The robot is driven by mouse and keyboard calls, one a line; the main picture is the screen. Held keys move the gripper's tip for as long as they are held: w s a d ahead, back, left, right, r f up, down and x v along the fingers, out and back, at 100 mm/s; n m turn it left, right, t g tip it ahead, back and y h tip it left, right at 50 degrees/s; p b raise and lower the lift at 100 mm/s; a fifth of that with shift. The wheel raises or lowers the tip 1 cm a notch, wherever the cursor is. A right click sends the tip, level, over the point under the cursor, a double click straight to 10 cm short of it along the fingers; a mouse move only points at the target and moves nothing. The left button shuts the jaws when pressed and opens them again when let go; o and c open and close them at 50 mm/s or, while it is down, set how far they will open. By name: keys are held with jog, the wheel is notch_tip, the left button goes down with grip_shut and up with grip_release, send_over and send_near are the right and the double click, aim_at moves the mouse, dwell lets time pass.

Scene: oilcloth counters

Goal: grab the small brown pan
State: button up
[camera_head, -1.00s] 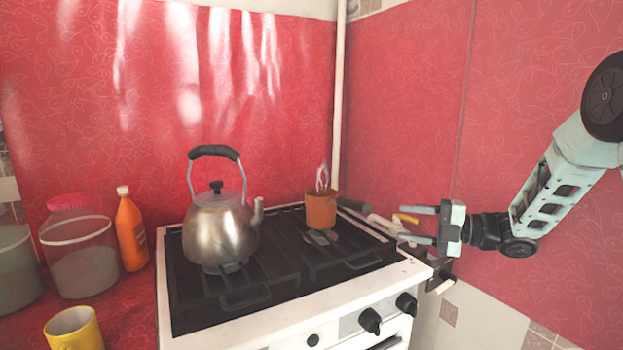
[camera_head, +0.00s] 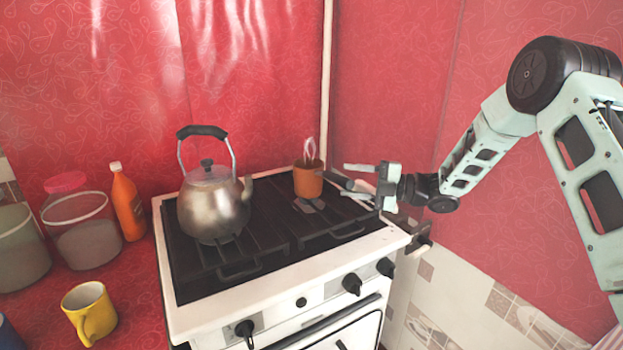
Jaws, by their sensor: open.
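The small brown pan (camera_head: 308,181) is an orange-brown pot on the back right of the stove top. A pale steam-like wisp shows above the pan. My gripper (camera_head: 352,179) comes in from the right, with its two fingers pointing left at about the height of the pan. The jaws are open.
A steel kettle (camera_head: 213,208) stands on the left of the white stove (camera_head: 290,284). Left of the stove are an orange bottle (camera_head: 127,205), a jar with a pink lid (camera_head: 85,234) and a yellow mug (camera_head: 88,309). A red wall and a pale pipe (camera_head: 326,85) stand behind.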

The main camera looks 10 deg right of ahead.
aim_at(334, 176)
jog(key=p+x, duration=0.1)
jog(key=x, duration=0.3)
jog(key=shift+w+a+r, duration=0.1)
jog(key=shift+w, duration=0.15)
jog(key=shift+w+a, duration=0.2)
jog(key=shift+a, duration=0.05)
grip_shut()
jog(key=shift+r, duration=0.2)
